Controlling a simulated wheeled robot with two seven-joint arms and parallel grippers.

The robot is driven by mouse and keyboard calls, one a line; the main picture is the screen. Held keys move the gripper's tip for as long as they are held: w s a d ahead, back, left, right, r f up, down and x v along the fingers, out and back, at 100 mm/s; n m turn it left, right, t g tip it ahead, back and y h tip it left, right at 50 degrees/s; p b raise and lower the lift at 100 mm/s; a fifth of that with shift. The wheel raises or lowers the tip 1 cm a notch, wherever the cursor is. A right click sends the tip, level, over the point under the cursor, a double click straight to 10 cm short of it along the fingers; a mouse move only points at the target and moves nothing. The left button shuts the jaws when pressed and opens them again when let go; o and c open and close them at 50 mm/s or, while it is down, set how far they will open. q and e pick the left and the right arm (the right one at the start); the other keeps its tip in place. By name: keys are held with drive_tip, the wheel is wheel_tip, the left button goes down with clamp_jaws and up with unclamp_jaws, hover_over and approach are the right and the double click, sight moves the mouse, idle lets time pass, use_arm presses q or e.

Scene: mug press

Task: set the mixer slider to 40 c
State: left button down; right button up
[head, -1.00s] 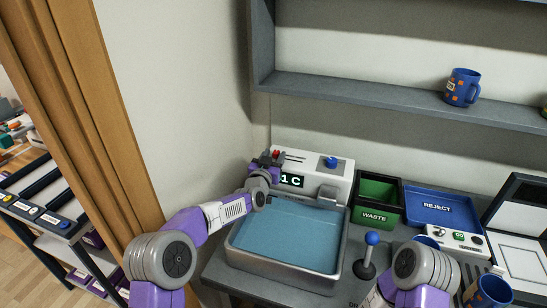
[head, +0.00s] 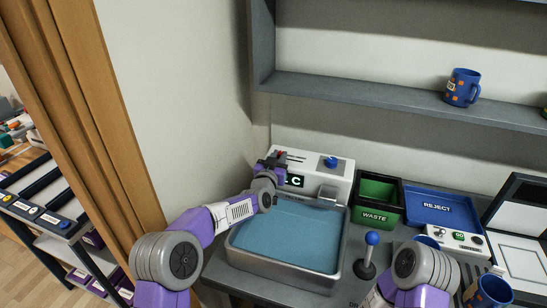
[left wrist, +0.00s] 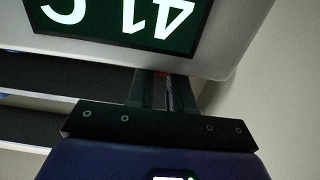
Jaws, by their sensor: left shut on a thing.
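The white mixer unit (head: 343,173) stands behind the basin, with a slot for the slider on its top. Its display (head: 295,181) is partly covered by my arm in the head view. In the left wrist view the display (left wrist: 120,22) appears upside down and reads 41 C. My left gripper (head: 277,159) is shut on the red slider knob (head: 282,154) at the slot's left part. The left wrist view shows my fingers (left wrist: 165,90) close together, with a little red between them; the knob is mostly hidden. My right gripper is not visible.
A basin of blue water (head: 290,235) lies in front of the mixer. A blue knob (head: 331,162) is on the mixer's right top. To the right are a green waste bin (head: 376,217), a blue reject tray (head: 437,205) and a blue-topped lever (head: 371,240). A shelf holds a mug (head: 462,87).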

use_arm(q)
drive_tip(key=shift+s+d, duration=0.2)
drive_tip(key=shift+d, duration=0.4)
drive_tip(key=shift+s+d, duration=0.2)
drive_tip(key=shift+d, duration=0.4)
drive_tip(key=shift+a, duration=0.1)
drive_tip(key=c, duration=1)
unclamp_jaws()
drive_tip(key=v, duration=0.7)
drive_tip(key=shift+s, duration=0.25)
drive_tip(key=shift+a, duration=0.1)
